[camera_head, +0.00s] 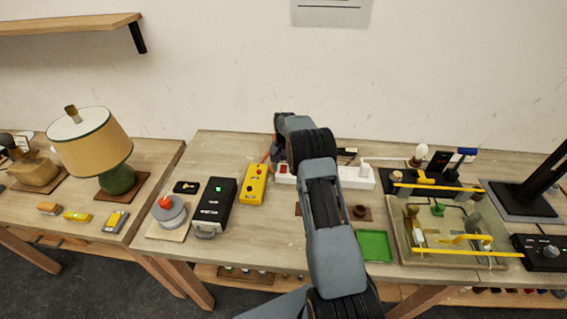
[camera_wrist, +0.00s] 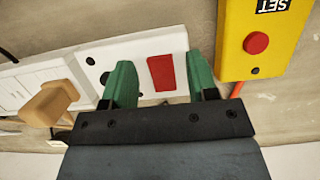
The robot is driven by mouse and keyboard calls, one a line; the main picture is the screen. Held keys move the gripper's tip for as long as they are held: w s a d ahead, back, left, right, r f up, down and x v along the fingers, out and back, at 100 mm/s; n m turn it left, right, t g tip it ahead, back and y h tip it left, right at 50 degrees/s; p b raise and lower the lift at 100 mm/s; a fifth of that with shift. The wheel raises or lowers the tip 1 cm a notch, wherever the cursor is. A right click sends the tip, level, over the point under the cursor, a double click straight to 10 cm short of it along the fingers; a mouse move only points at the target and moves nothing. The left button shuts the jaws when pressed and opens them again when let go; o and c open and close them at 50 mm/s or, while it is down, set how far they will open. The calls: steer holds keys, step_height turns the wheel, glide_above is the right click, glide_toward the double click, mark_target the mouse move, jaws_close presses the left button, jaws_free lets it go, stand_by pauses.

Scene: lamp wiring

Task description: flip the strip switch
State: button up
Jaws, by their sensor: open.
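The white power strip (camera_head: 355,178) lies along the back of the middle table, partly hidden behind my arm in the head view. In the wrist view the strip (camera_wrist: 88,52) carries a red rocker switch (camera_wrist: 161,73) near its end. My gripper (camera_wrist: 162,85) is open, with one green finger on each side of the red switch and nothing held between them. I cannot tell whether the fingers touch the strip. The head view does not show the fingertips clearly.
A green tray (camera_head: 375,246) and a fixture board (camera_head: 450,258) are to the right.

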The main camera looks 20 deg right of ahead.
steer(key=b+v, duration=0.1)
steer(key=v, duration=1.2)
steer(key=shift+r, duration=0.35)
steer(key=shift+w, duration=0.1)
steer(key=n, duration=0.1)
glide_above(284, 166)
step_height(284, 166, down, 5)
steer(key=s+a+r+n+t, duration=0.1)
steer(key=s+a+r, duration=0.3)
steer(key=s, duration=0.6)
steer(key=s+a+r+n+t+h, duration=0.1)
steer(key=s+a+r+t, duration=0.3)
steer(key=s, duration=0.7)
steer(key=s+a+r+n+t, duration=0.2)
steer(key=s+a+r, duration=0.3)
steer(key=s, duration=0.6)
steer(key=shift+r+n, duration=0.15)
steer(key=shift+n, duration=0.25)
